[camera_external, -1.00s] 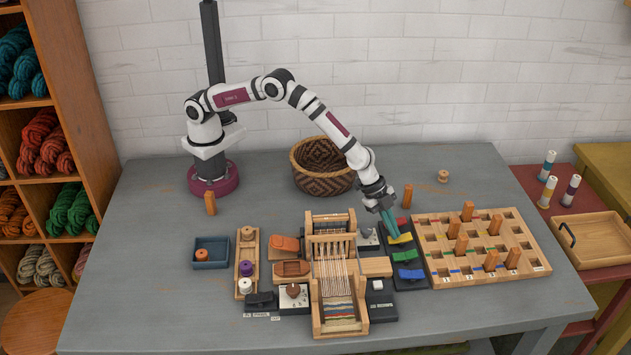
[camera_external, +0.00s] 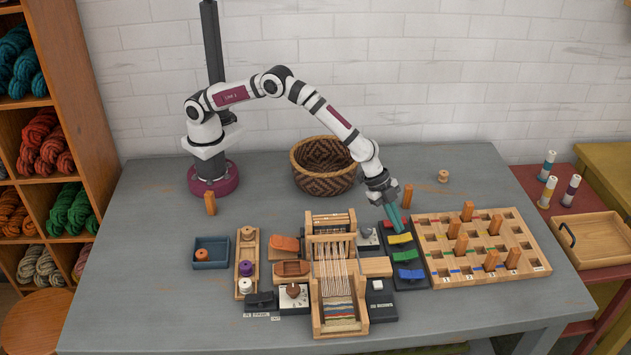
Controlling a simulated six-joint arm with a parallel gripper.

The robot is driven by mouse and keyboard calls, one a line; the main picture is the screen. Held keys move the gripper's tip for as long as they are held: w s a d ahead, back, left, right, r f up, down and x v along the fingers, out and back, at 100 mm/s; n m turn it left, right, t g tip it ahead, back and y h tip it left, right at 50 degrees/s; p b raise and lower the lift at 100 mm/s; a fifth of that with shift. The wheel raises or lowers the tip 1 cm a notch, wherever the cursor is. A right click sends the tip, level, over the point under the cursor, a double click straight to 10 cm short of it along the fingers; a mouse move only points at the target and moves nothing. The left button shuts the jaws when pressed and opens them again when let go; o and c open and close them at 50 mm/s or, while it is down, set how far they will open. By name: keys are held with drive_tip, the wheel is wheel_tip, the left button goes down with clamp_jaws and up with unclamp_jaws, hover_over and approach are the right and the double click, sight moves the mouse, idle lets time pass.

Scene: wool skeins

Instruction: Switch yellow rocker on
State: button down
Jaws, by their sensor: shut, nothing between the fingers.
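The yellow rocker (camera_external: 400,239) sits on a dark panel (camera_external: 411,285) between the loom and the peg board. A green rocker (camera_external: 405,256) and a blue rocker (camera_external: 411,273) lie in front of it on the same panel. My gripper (camera_external: 397,228) is shut and empty, with teal fingers pointing down at the far side of the yellow rocker. The fingertips are very close to it; I cannot tell whether they touch. Whatever is behind the fingers is partly hidden. The yellow rocker's tilt is too small to read.
A wooden loom (camera_external: 335,275) stands left of the panel. A wooden board with several pegs (camera_external: 440,228) is close on the right. An upright orange peg (camera_external: 407,196) stands just behind my gripper. A woven basket (camera_external: 322,167) is behind. The table's front is clear.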

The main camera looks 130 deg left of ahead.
sight(399, 237)
drive_tip(key=r, duration=0.2)
drive_tip(key=w+a+r, duration=0.1)
drive_tip(key=r, duration=0.1)
idle(0.4)
